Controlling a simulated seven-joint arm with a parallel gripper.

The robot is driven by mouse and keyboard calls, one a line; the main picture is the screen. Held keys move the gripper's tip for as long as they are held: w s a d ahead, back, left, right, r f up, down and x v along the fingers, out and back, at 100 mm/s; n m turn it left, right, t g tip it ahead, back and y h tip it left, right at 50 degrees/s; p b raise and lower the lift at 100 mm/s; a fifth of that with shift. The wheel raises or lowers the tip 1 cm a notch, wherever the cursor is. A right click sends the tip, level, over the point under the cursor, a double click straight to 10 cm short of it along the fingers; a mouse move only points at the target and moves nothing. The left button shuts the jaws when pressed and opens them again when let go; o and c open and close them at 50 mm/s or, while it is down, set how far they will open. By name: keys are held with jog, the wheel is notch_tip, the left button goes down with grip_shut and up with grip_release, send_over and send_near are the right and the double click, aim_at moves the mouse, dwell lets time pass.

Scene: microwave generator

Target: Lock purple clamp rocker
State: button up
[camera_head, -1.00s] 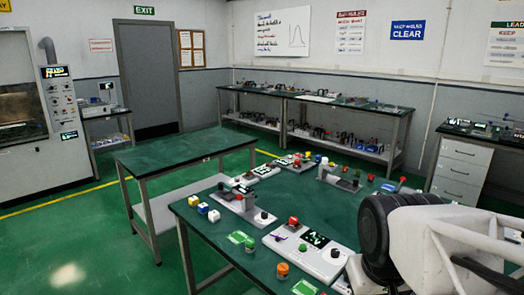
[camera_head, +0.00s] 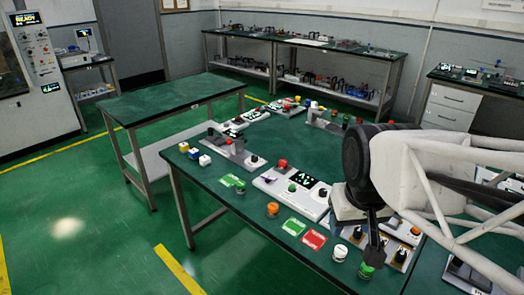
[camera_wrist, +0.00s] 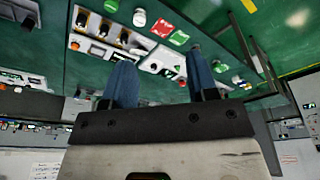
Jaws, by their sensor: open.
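A small purple piece (camera_head: 269,180), which appears to be the clamp rocker, sits at the left end of a white panel (camera_head: 283,198). The purple piece cannot be made out clearly there.
Green (camera_head: 293,227) and red (camera_head: 314,240) cards lie by the panel, near an orange button (camera_head: 272,209) and a white one (camera_head: 340,252). A panel with black knobs (camera_head: 386,248) is beside my gripper. An empty green table (camera_head: 180,98) stands at the back left.

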jog(key=w+a+n, duration=0.2)
jog(key=w, duration=1.3)
jog(key=n+g, duration=0.3)
jog(key=n, duration=0.4)
send_over(267, 176)
jog(key=f, duration=2.1)
jog(key=shift+s+d, duration=0.15)
jog(key=shift+s, duration=0.1)
jog(key=shift+w+f, duration=0.25)
jog(key=shift+f, duration=0.1)
jog(key=shift+f, duration=3.8)
